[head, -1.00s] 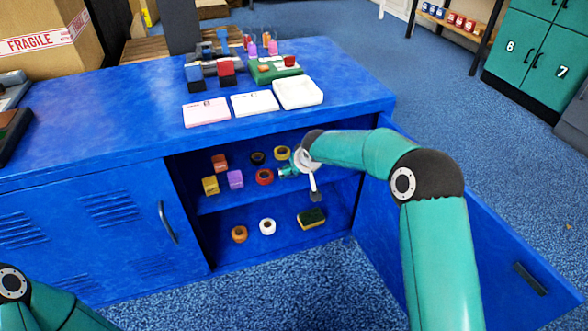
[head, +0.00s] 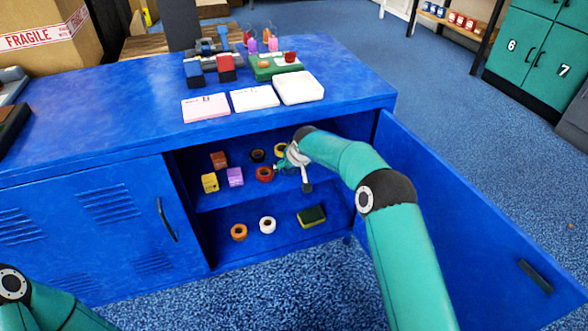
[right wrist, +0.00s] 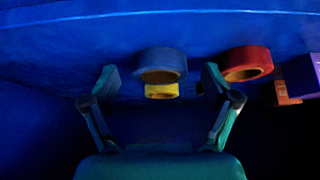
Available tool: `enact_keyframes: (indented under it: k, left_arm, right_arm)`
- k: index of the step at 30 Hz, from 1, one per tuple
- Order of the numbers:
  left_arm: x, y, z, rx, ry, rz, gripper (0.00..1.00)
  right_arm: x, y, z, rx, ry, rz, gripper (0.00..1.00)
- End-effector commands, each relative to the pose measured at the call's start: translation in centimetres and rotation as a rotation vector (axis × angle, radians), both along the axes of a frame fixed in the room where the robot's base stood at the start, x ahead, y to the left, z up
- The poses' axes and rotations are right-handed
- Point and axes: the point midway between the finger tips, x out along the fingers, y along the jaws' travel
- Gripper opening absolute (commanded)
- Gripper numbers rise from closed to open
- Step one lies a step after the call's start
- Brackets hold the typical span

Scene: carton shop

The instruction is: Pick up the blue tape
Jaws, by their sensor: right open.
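The blue tape (right wrist: 160,62) shows in the right wrist view as a blue ring. It lies ahead of my right gripper (right wrist: 160,82), between the lines of its two spread fingers. The fingers are open and hold nothing; I cannot tell whether they touch the tape. In the head view my right gripper (head: 283,167) reaches into the open cabinet at the upper shelf, and the blue tape is hidden there by the gripper and arm. My left gripper is out of view; only part of that arm shows at the lower left.
A red tape (right wrist: 246,63) sits beside the blue one, and a yellow tape (right wrist: 161,91) is close to it. A black tape (head: 257,156) and several blocks share the upper shelf. Orange tape (head: 239,232), white tape (head: 267,225) and a sponge (head: 311,216) lie below. The open door (head: 470,220) stands right.

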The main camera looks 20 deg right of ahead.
Motion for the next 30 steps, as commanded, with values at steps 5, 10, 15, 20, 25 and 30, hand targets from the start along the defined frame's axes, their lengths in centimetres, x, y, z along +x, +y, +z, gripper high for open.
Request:
enact_keyframes:
  k: [5, 10, 15, 20, 25, 30]
  left_arm:
    - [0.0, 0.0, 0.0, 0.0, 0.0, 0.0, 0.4]
    - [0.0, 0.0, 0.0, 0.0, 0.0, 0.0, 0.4]
    - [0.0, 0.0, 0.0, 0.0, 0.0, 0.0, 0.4]
    - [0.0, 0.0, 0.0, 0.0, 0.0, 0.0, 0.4]
    - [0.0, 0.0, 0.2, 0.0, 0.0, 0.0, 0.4]
    - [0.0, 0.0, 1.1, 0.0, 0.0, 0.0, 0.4]
  right_arm:
    - [0.0, 0.0, 0.1, 0.001, 0.0, -0.001, 0.84]
    - [0.0, 0.0, 0.1, 0.001, 0.0, -0.001, 0.56]
    - [0.0, 0.0, 0.1, 0.001, 0.0, -0.001, 0.33]
    - [0.0, 0.0, 0.1, 0.001, 0.0, -0.001, 0.33]
    - [0.0, 0.0, 0.2, 0.001, 0.0, -0.001, 0.33]
    - [-0.1, 0.0, 0.5, 0.001, 0.001, -0.001, 0.33]
